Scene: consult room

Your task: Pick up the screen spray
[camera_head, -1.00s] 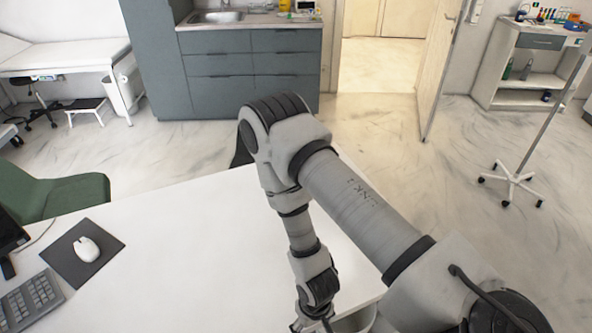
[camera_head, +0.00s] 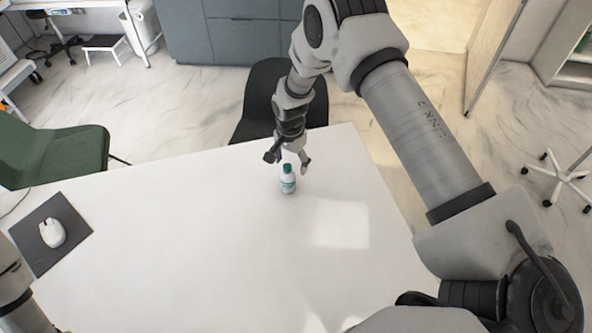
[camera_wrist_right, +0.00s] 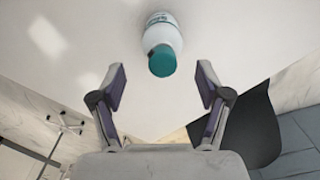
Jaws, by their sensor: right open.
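The screen spray (camera_head: 288,181) is a small white bottle with a teal cap and a teal label. It stands upright on the white table (camera_head: 190,240), near its far edge. My right gripper (camera_head: 288,160) is open, just beyond the bottle at the table's far edge. In the right wrist view the bottle (camera_wrist_right: 163,40) lies ahead of the open fingertips (camera_wrist_right: 160,78), with its teal cap near the gap between them. No finger touches it there. Part of my left arm shows at the lower left edge of the head view; its gripper is out of view.
A mouse (camera_head: 52,232) rests on a dark mat (camera_head: 40,250) at the table's left. A black chair (camera_head: 262,100) stands behind the far edge, close to my right arm. A green chair (camera_head: 45,150) is at the left. The table around the bottle is clear.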

